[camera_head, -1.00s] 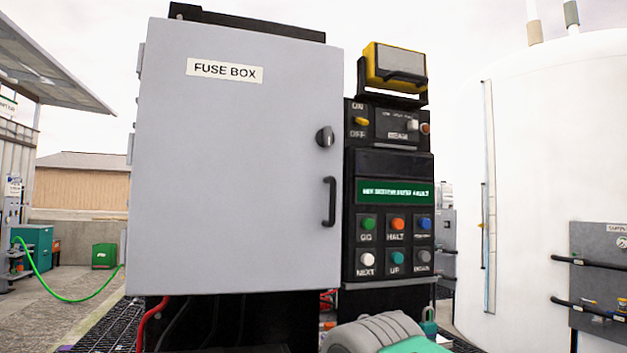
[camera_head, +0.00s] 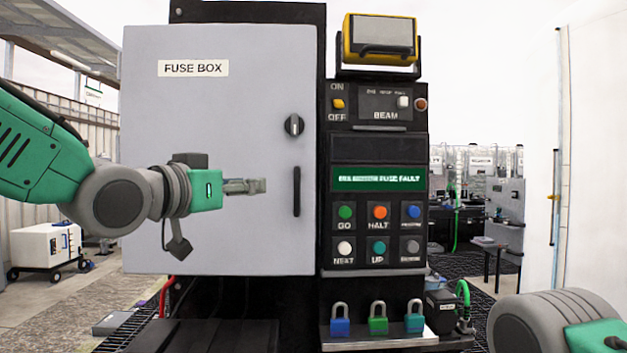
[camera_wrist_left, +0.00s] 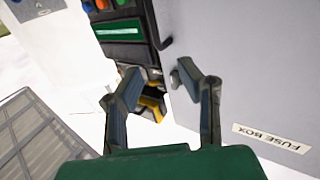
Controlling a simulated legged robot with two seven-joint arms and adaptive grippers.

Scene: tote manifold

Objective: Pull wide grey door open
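The wide grey door (camera_head: 215,110) labelled FUSE BOX stands upright and looks shut on its black box. It has a dark round knob (camera_head: 294,125) and, lower down, a black vertical handle (camera_head: 297,191) near its right edge. My left gripper (camera_head: 262,186) is in front of the door, just left of the handle and apart from it. In the left wrist view its two fingers (camera_wrist_left: 160,72) are spread with nothing held, and the grey door (camera_wrist_left: 250,60) fills the right side. My right gripper is not in view; only part of that arm shows at lower right.
A black control panel (camera_head: 375,150) with coloured buttons stands right of the door, under a yellow lamp (camera_head: 379,38). Several padlocks, one green (camera_head: 378,318), sit on a ledge below. A white wheeled unit (camera_head: 45,248) stands at far left.

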